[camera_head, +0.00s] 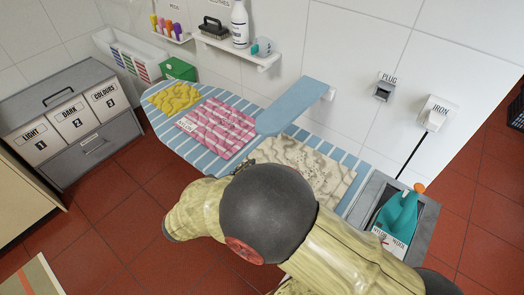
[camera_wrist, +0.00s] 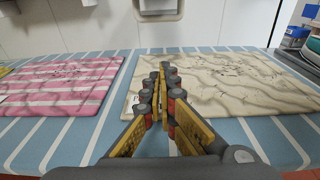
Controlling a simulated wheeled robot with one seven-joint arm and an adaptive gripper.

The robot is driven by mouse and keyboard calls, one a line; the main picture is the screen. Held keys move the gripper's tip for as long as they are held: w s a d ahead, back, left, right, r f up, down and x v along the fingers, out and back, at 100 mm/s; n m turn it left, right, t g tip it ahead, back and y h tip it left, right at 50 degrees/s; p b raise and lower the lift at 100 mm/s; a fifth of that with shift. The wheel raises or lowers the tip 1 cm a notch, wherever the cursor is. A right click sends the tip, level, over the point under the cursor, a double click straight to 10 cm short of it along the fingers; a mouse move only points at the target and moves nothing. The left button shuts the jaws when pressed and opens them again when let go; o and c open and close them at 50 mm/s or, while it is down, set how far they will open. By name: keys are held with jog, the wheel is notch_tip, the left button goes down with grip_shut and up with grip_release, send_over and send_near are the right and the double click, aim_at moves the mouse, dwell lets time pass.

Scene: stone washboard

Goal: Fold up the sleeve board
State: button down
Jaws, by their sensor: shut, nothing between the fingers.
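The sleeve board (camera_head: 292,104) is a narrow light-blue board. In the head view it runs from a small mount on the white wall, out over the striped ironing board (camera_head: 212,164), and looks lowered and roughly flat. My gripper (camera_wrist: 163,95) is shut and empty in the wrist view, low over the ironing board between the pink cloth and the cream cloth. A pale rounded piece at the top edge of the wrist view may be part of the sleeve board; I cannot tell.
A pink striped cloth (camera_head: 216,127), a cream cloth (camera_head: 305,170) and a yellow cloth (camera_head: 174,97) lie on the ironing board. A wall shelf (camera_head: 237,50) holds a brush and bottle. Labelled bins (camera_head: 75,122) stand left.

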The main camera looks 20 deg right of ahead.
jog(key=b+x, duration=0.3)
jog(key=x, duration=0.6)
jog(key=shift+d+f+b, duration=0.2)
jog(key=shift+d+b, duration=0.05)
jog(key=shift+b, duration=0.1)
jog(key=r, duration=0.1)
jog(key=r+p, duration=0.1)
jog(key=r, duration=0.1)
jog(key=shift+s+a+r, duration=0.1)
jog(key=shift+a+r, duration=0.15)
jog(key=shift+r, duration=0.05)
jog(key=shift+r+p, duration=0.3)
jog(key=shift+r, duration=0.1)
